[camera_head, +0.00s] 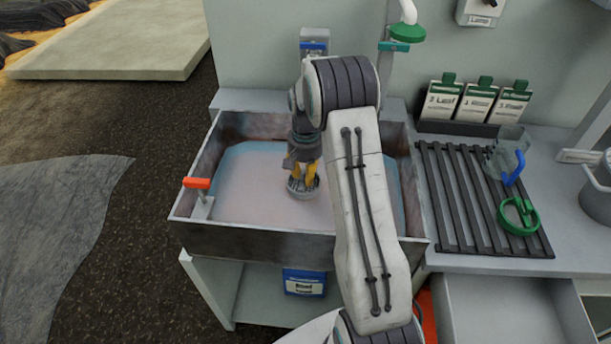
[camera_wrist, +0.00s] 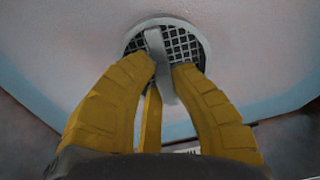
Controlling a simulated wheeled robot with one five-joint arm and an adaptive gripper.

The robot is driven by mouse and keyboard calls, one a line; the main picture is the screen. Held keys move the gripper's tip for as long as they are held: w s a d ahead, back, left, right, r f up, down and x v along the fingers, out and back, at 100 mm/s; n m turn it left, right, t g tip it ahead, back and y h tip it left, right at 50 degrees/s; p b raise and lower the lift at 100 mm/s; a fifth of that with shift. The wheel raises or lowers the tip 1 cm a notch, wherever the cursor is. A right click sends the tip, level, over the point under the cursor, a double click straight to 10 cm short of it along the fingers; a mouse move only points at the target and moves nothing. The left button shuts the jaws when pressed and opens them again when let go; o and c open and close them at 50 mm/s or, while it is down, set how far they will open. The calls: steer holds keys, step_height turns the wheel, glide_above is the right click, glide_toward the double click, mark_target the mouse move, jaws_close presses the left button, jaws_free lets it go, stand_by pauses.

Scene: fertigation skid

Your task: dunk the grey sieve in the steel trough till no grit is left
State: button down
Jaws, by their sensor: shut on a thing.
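The grey sieve (camera_head: 302,190) is a small round basket inside the steel trough (camera_head: 255,241), near its middle. The trough holds cloudy, pinkish water (camera_head: 250,190). My gripper (camera_head: 303,172) points down, its yellow fingers shut on the sieve's handle. In the wrist view the sieve (camera_wrist: 192,45) shows a pale rim, a dark mesh and a grey bar handle (camera_wrist: 160,62) between my fingers. The mesh looks mostly clear, but I cannot tell whether fine grit is on it. I cannot tell how deep the sieve sits in the water. My arm hides part of the trough's right side.
An orange-handled valve (camera_head: 198,184) sits at the trough's left wall. A green shower head (camera_head: 407,33) hangs behind. To the right, a black rack (camera_head: 460,205) bears a clear jug (camera_head: 508,150) and a green ring-shaped item (camera_head: 518,216). A grey pot (camera_head: 598,190) stands farther right.

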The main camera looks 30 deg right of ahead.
mark_target(305, 171)
step_height(305, 171, up, 14)
steer(key=p, duration=1)
steer(key=shift+r, duration=0.25)
stand_by(0.3)
